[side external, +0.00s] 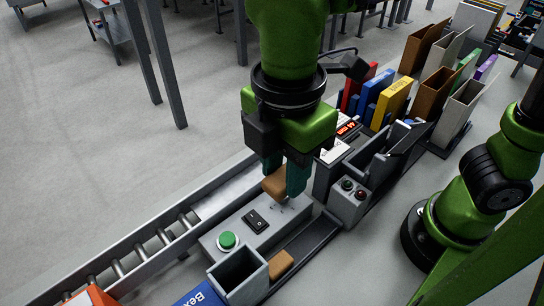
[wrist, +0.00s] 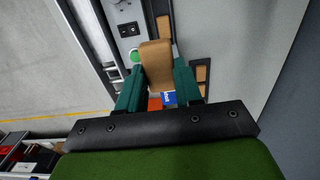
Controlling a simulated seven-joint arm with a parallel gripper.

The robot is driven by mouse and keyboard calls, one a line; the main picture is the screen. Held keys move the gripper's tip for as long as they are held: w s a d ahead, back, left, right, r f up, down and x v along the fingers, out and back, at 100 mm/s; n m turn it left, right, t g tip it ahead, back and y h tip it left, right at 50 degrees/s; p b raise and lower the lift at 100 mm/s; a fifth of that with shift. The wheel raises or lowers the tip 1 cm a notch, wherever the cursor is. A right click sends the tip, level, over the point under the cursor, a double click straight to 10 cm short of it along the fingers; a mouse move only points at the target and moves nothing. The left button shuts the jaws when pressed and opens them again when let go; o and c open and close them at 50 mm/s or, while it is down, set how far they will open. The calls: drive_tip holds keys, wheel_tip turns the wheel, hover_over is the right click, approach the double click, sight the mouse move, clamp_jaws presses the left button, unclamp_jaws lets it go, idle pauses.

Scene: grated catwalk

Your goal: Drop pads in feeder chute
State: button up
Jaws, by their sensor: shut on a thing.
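My gripper (side external: 284,182) has teal fingers shut on a tan pad (side external: 273,185), held above the grey control panel (side external: 213,243). In the wrist view, the held pad (wrist: 157,64) stands out between the two fingers of my gripper (wrist: 159,72). Another tan pad (side external: 281,264) lies in the dark channel beside a grey open-topped box (side external: 256,282), which may be the feeder chute; I cannot tell for sure. The wrist view shows tan pieces at the upper middle (wrist: 163,27) and at the right (wrist: 201,74).
The panel carries a green button (side external: 228,240) and a black switch (side external: 255,221). A roller conveyor (side external: 140,254) runs along the left. A grey box with small buttons (side external: 349,201) and upright coloured binders (side external: 390,103) stand to the right. Blue (side external: 203,295) and orange (side external: 88,297) items sit at the front.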

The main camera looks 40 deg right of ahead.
drive_tip(key=a, duration=1)
drive_tip(key=shift+s+f, duration=0.15)
drive_tip(key=shift+f, duration=2.4)
drive_tip(key=shift+s+f, duration=0.15)
drive_tip(key=shift+f, duration=2.35)
drive_tip(key=o, duration=1.1)
drive_tip(key=shift+c, duration=0.2)
drive_tip(key=shift+o, duration=0.5)
drive_tip(key=o, duration=0.4)
drive_tip(key=shift+r, duration=0.1)
